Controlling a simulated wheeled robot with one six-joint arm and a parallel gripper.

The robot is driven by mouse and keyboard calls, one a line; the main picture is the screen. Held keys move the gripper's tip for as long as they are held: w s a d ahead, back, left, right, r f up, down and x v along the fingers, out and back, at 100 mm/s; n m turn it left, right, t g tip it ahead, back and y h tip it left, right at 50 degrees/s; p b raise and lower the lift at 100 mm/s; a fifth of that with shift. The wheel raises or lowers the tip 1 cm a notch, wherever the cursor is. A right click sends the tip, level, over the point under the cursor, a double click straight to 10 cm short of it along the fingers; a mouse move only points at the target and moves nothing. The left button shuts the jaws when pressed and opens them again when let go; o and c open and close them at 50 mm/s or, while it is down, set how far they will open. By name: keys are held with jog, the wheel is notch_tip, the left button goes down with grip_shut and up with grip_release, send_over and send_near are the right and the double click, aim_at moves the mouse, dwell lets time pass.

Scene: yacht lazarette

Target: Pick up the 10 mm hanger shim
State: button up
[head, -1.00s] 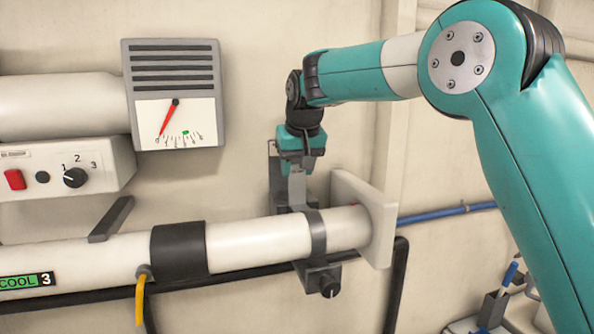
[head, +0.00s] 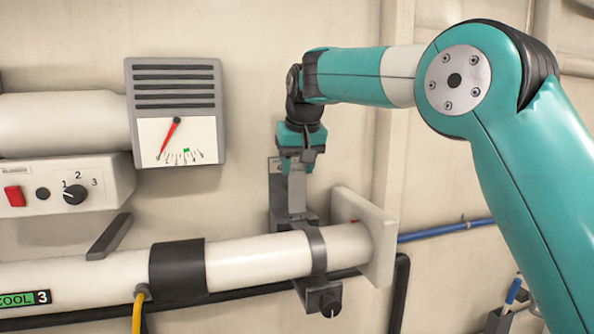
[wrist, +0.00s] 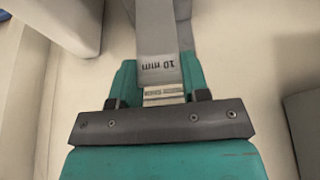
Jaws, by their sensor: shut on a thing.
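The hanger shim is a grey strip marked "10 mm" (wrist: 160,55) in the wrist view. In the head view it (head: 297,192) hangs upright below my gripper (head: 298,160). My gripper is shut on its upper end, and the jaws also show in the wrist view (wrist: 160,98). The shim's lower end is at the dark hanger bracket (head: 292,220) behind the white pipe (head: 260,258). I cannot tell whether it still touches the bracket.
A grey strap (head: 317,250) with a black knob (head: 330,306) clamps the pipe. A white flange (head: 372,240) stands to the right of the shim. A gauge box (head: 177,110) and a switch panel (head: 65,186) are at the left. A blue line (head: 445,230) runs right.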

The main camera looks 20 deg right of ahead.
aim_at(298, 180)
jog(key=shift+r, duration=0.95)
jog(key=s+b, duration=0.2)
jog(key=shift+s+f, duration=0.15)
jog(key=shift+s, duration=0.15)
jog(key=s+b, duration=0.4)
jog(key=s, duration=0.6)
jog(key=shift+s, duration=0.2)
dwell(0.4)
